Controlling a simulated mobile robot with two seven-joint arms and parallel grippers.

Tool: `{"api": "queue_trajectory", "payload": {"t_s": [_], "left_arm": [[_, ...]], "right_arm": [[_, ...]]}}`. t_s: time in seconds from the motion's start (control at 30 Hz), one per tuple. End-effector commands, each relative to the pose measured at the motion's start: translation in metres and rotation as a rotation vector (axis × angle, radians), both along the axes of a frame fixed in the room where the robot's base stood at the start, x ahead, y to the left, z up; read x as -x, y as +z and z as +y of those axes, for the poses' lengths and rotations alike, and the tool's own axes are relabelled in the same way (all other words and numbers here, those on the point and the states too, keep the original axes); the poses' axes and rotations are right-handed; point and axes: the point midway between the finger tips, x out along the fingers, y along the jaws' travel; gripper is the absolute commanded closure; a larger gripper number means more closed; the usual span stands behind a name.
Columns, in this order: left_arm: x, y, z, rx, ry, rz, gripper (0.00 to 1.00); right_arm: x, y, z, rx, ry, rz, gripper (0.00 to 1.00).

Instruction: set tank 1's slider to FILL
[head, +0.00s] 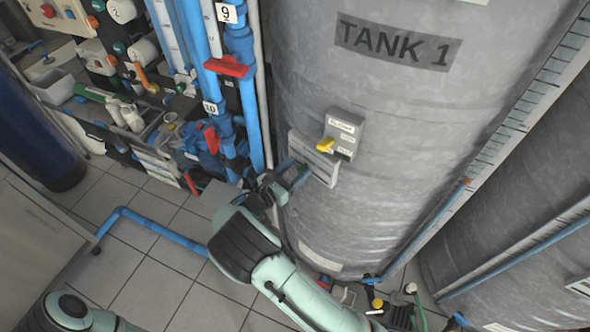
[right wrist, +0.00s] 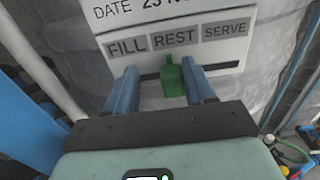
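Tank 1 (head: 390,110) is a large grey cylinder with a "TANK 1" label. A white card (head: 316,160) on its side shows in the right wrist view (right wrist: 185,18) with FILL, REST and SERVE labels from left to right. The green slider (right wrist: 172,80) stands below the REST label (right wrist: 174,38). My right gripper (head: 294,172) is at the card's left side in the head view. In the right wrist view its open blue fingers (right wrist: 160,68) straddle the slider, with a gap on the left; the right finger is very close, contact unclear. My left gripper is out of view.
A grey box with a yellow lever (head: 326,145) sits on the tank just above the card. Blue pipes with red valve handles (head: 227,67) stand left of the tank. A blue floor pipe (head: 160,230) crosses the tiles. Another grey tank (head: 530,260) is at the right.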

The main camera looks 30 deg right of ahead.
Motion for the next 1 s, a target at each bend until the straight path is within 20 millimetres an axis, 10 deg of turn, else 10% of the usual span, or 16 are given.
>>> {"api": "queue_trajectory", "payload": {"t_s": [0.27,1.0], "left_arm": [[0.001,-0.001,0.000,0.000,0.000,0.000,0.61],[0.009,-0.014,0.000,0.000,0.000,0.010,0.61]], "right_arm": [[0.002,0.000,0.006,0.000,0.001,0.000,0.47],[0.046,0.000,0.124,0.000,0.001,0.000,0.47]]}}
